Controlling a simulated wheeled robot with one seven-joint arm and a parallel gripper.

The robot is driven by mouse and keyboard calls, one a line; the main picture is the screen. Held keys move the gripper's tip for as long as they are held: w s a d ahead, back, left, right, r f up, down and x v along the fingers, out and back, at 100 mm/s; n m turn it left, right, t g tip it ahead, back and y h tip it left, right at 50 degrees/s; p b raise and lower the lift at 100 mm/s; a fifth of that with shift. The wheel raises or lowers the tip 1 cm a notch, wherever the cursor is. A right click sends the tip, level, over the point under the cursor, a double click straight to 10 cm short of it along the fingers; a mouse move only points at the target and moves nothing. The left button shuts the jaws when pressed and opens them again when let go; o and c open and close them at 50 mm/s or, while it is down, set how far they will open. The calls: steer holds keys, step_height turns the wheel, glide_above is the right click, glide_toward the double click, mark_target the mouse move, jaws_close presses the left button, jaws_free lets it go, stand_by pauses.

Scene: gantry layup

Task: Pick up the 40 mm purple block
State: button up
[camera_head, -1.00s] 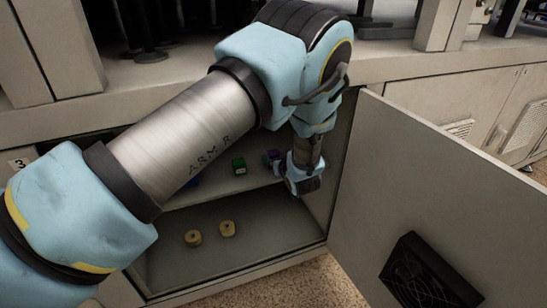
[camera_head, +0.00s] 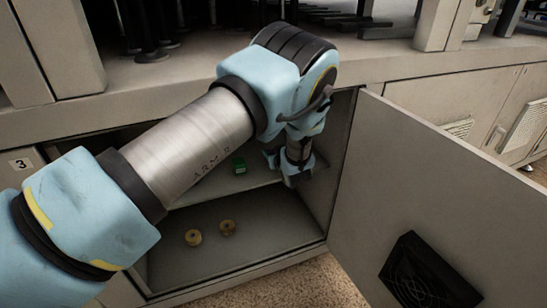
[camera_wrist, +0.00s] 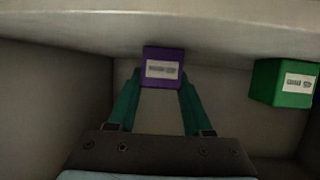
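The purple block (camera_wrist: 163,68) has a white label and shows in the wrist view at the fingertips of my gripper (camera_wrist: 161,88). The fingers are apart, with one tip along each side of the block. I cannot tell whether either touches it. In the head view my gripper (camera_head: 291,175) reaches into the open cabinet at the right of the upper shelf. There my arm hides the purple block.
A green block (camera_wrist: 285,83) with a white label stands to the right of the purple block; the head view shows it too (camera_head: 239,166). The open door (camera_head: 425,185) stands at the right.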

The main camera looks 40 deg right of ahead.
jaws_close()
steer(key=shift+r, duration=0.1)
